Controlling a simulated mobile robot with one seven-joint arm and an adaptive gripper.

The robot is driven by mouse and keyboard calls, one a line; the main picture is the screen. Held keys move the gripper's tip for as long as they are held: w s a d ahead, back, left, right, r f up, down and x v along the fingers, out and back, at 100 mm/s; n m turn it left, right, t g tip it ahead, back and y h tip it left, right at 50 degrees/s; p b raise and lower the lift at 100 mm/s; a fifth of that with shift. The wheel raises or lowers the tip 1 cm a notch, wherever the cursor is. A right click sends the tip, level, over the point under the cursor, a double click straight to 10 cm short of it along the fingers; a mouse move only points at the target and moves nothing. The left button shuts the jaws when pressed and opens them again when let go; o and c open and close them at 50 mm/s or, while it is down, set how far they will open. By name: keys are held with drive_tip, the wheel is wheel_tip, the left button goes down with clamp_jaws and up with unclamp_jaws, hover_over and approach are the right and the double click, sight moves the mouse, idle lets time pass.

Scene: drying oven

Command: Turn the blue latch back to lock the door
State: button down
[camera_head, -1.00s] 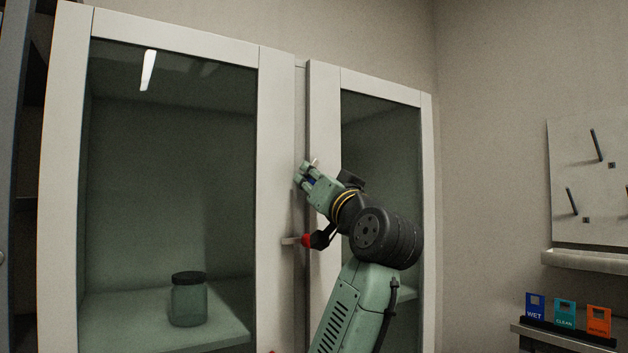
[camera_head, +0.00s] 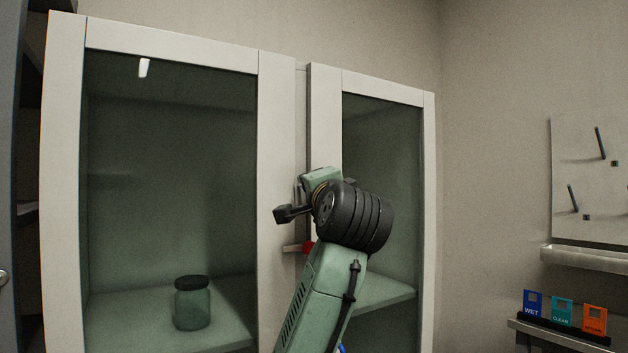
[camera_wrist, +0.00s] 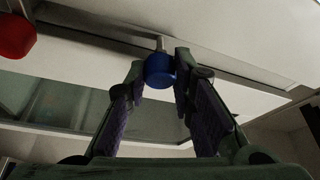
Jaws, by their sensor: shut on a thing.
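The blue latch (camera_wrist: 160,70) shows in the wrist view as a round blue knob on a short metal stem at the door frame. My gripper (camera_wrist: 158,84) has its two fingers on either side of the knob and is shut on it. In the head view my gripper (camera_head: 320,180) is mostly hidden behind my own wrist, at the gap between the two glass-fronted doors. The blue latch is hidden there. The left door (camera_head: 276,150) and the right door (camera_head: 325,110) both show pale frames; the right one stands slightly proud of the left.
A red knob (camera_head: 309,248) sits below my gripper between the doors; it also shows in the wrist view (camera_wrist: 14,36). A lidded jar (camera_head: 192,305) stands behind the left glass. At right are a pegboard (camera_head: 585,180) and several coloured cards (camera_head: 563,312) on a shelf.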

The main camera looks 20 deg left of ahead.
drive_tip(key=shift+m+h, duration=0.3)
drive_tip(key=shift+m, duration=0.3)
drive_tip(key=c, duration=1.4)
unclamp_jaws()
drive_tip(key=shift+d, duration=0.1)
drive_tip(key=v, duration=1.2)
drive_tip(key=shift+r, duration=0.1)
